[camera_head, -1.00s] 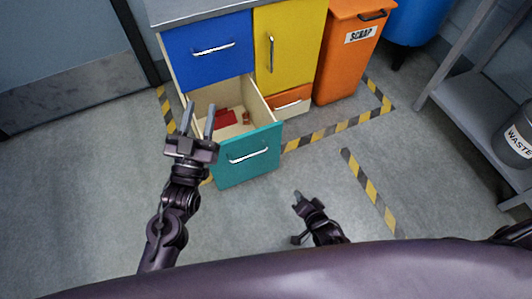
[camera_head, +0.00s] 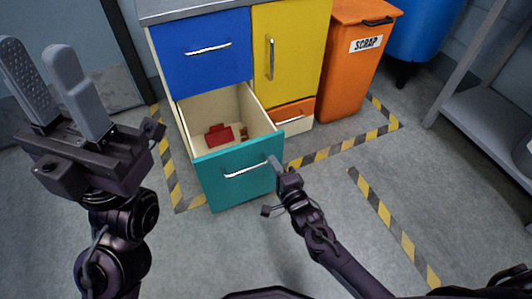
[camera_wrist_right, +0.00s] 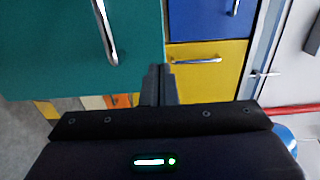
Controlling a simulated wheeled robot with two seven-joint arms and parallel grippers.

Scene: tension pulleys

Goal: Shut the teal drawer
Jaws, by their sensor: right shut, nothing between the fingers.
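The teal drawer (camera_head: 225,178) is pulled out of the cabinet, its front facing me with a silver handle (camera_head: 246,171). My right gripper (camera_head: 274,162) is shut and empty at the right edge of the drawer front, right of the handle. In the right wrist view the teal front (camera_wrist_right: 50,45) fills the upper left, with its handle (camera_wrist_right: 105,32), and the shut fingers (camera_wrist_right: 158,70) are at its edge; I cannot tell whether they touch. My left gripper (camera_head: 36,52) is open and empty, raised close to the camera, away from the drawer.
Red items (camera_head: 219,135) lie inside the drawer. Above it is a blue drawer (camera_head: 200,65), shut; beside it are a yellow door (camera_head: 290,60) and a slightly open orange drawer (camera_head: 296,119). An orange scrap bin (camera_head: 345,80) stands right. Floor in front is clear, with striped tape.

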